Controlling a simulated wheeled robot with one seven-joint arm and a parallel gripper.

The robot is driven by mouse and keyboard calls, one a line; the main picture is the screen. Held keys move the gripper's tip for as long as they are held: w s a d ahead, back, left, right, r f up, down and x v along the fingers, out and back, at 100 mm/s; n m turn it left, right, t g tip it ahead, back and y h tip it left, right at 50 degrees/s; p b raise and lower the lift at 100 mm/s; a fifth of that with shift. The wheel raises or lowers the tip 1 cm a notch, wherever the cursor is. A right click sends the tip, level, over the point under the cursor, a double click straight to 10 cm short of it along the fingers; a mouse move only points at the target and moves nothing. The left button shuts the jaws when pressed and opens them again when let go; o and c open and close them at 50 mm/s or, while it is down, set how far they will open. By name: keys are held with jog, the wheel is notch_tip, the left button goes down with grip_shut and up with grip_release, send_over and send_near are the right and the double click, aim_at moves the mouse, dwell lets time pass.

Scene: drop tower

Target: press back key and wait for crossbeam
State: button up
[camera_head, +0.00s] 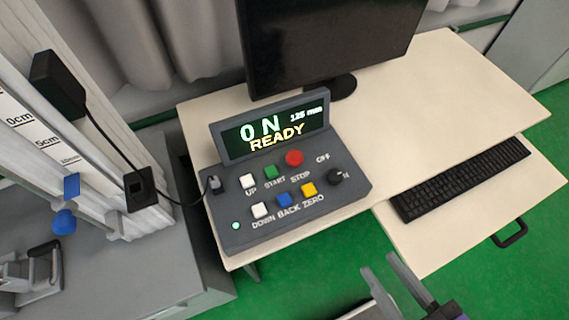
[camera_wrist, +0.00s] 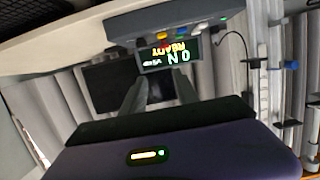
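The grey control box (camera_head: 350,205) stands on the desk, its sloped panel facing up. The blue BACK key (camera_head: 284,201) is in its lower row, between the white DOWN key (camera_head: 261,210) and the yellow ZERO key (camera_head: 308,189). The display (camera_head: 272,132) reads "0 N", "125 mm" and "READY". My gripper (camera_head: 380,264) is open and empty, low in front of the desk, right of the box and clear of the keys. In the wrist view its fingers (camera_wrist: 158,82) are apart, with the upside-down display (camera_wrist: 170,55) beyond. I cannot make out the crossbeam for certain.
A test frame (camera_head: 105,190) with a scale and blue parts (camera_head: 64,222) stands left of the desk (camera_head: 425,130). A black cable links it to the box. A monitor (camera_head: 325,40) stands behind, and a keyboard (camera_head: 460,180) lies on the tray at right.

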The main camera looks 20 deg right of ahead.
grip_shut()
dwell(1.8)
